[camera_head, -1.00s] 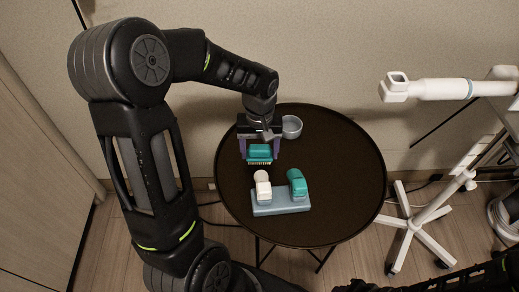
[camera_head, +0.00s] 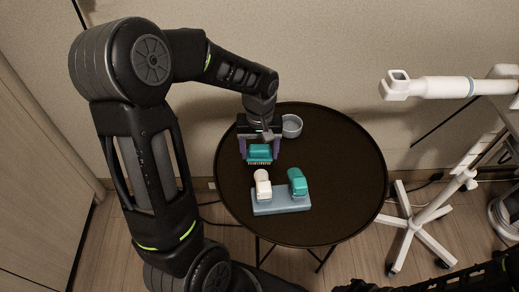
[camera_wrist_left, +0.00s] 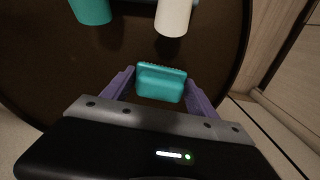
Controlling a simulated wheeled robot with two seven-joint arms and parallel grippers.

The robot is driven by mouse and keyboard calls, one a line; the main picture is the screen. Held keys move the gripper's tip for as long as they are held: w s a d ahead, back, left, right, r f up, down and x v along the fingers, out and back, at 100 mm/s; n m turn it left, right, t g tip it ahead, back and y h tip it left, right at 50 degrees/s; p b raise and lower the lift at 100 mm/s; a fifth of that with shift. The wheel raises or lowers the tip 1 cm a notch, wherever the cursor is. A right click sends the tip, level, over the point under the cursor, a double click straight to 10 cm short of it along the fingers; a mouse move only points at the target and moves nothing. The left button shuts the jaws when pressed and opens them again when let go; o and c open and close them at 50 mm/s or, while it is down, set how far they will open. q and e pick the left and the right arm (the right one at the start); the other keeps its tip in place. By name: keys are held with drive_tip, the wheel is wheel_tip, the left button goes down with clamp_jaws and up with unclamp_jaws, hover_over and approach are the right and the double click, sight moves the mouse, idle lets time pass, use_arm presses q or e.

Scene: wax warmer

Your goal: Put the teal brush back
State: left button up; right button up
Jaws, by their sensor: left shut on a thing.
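The teal brush (camera_head: 260,153) has pale bristles along its lower edge. My left gripper (camera_head: 260,148) is shut on it, over the back left part of the table. In the left wrist view the brush (camera_wrist_left: 161,83) sits between the purple fingers of my left gripper (camera_wrist_left: 160,92). I cannot tell from the head view whether the bristles touch the table. My right gripper is not in view; only a dark arm part shows at the bottom right.
A round dark table (camera_head: 345,180) holds a blue-grey base (camera_head: 281,206) with a white piece (camera_head: 262,186) and a teal piece (camera_head: 298,183). A grey bowl (camera_head: 292,126) stands right of my left gripper. A white stand (camera_head: 420,225) is at right. The table's right side is clear.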

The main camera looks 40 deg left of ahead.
use_arm(q)
drive_tip(key=shift+f, duration=0.4)
idle(0.3)
drive_tip(key=o, duration=1.8)
drive_tip(key=shift+o, duration=0.2)
drive_tip(key=shift+r, duration=0.2)
drive_tip(key=shift+r+p, duration=2.85)
drive_tip(key=shift+r, duration=1)
drive_tip(key=shift+r, duration=0.1)
wheel_tip(320, 180, up, 8)
drive_tip(key=shift+f, duration=0.2)
